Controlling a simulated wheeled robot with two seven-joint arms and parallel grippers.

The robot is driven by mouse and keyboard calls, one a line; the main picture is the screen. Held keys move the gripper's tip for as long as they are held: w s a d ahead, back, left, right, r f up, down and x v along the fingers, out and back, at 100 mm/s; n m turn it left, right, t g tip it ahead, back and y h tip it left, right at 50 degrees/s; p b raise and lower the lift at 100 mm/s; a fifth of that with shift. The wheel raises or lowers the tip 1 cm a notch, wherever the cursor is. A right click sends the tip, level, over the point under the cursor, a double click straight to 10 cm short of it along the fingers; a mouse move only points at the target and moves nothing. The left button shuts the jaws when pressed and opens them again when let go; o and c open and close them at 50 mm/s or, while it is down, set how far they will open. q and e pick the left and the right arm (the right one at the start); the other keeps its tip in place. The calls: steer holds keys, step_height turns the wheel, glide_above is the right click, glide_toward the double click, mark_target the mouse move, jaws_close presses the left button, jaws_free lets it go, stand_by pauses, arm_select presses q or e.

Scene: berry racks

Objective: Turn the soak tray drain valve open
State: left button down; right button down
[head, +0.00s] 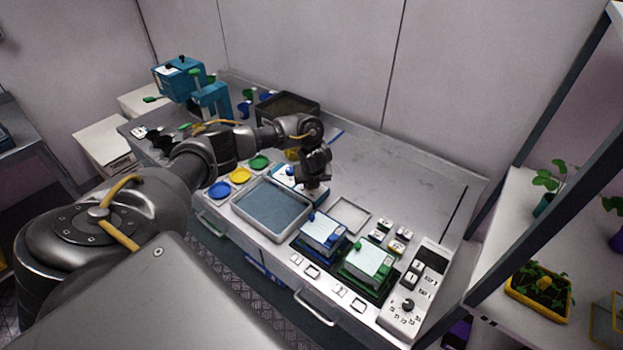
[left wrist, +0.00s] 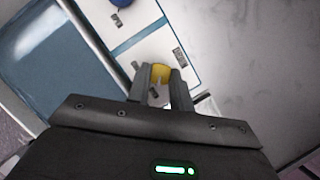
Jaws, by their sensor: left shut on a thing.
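The soak tray (head: 237,206), a pale-rimmed tray with a blue-grey inside, sits on the bench in the head view. It also fills the upper left of the left wrist view (left wrist: 50,65). Beside it is a white panel with a blue stripe (left wrist: 137,38) and a blue knob (left wrist: 121,2). My left gripper (head: 315,184) is down at the panel, by the tray's far right corner. In the left wrist view its fingers (left wrist: 157,78) are shut on a yellow piece, apparently the valve handle (left wrist: 160,71). The fingers hide much of it. My right gripper is out of view.
Blue, yellow (head: 240,175) and green discs lie left of the tray. A blue-based box (head: 323,235), a green-based box (head: 367,263) and a control panel (head: 413,290) stand to the right. A dark crate (head: 288,106) is behind. The bench's back right is clear.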

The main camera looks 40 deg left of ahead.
arm_select(q)
steer(key=c, duration=1.3)
jaws_free()
steer(key=shift+o, duration=0.2)
steer(key=shift+r, duration=0.3)
steer(key=p+v, duration=0.4)
steer(key=v, duration=0.6)
steer(key=shift+r, duration=0.1)
